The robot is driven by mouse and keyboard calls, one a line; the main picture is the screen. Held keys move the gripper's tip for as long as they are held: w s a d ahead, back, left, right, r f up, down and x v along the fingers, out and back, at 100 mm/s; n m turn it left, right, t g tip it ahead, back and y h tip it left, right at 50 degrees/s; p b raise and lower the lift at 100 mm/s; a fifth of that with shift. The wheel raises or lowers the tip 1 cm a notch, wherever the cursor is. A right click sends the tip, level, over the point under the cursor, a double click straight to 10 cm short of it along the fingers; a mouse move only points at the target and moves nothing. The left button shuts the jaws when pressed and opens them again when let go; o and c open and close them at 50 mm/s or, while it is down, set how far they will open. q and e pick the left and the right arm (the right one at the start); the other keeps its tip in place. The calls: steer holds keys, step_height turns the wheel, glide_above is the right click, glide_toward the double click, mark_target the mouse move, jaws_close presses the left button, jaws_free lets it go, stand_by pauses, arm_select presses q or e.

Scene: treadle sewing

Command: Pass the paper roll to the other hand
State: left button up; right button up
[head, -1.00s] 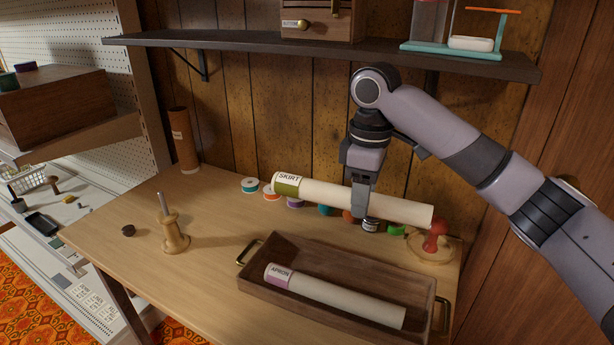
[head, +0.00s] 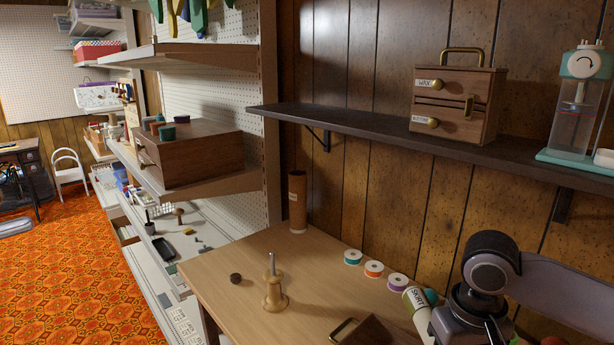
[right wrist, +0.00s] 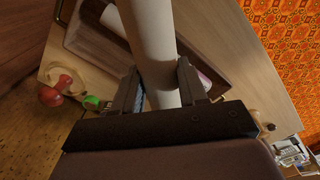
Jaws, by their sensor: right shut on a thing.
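The paper roll labelled SKIRT (head: 418,305) is white with a green band near its labelled end. It shows at the lower right of the head view, partly hidden by my right arm and the frame edge. In the right wrist view the white roll (right wrist: 152,40) runs between the fingers of my right gripper (right wrist: 157,90), which is shut on it. The roll is held above the table, with the wooden tray (right wrist: 95,45) below it. My left gripper is not in view.
A dark shelf (head: 400,139) with a small drawer box (head: 460,105) hangs above. The table's left part is mostly clear.

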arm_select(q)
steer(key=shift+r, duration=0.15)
arm_select(e)
steer(key=shift+s+a+f+m, duration=0.25)
steer(key=shift+s+m, duration=0.15)
steer(key=shift+s, duration=0.15)
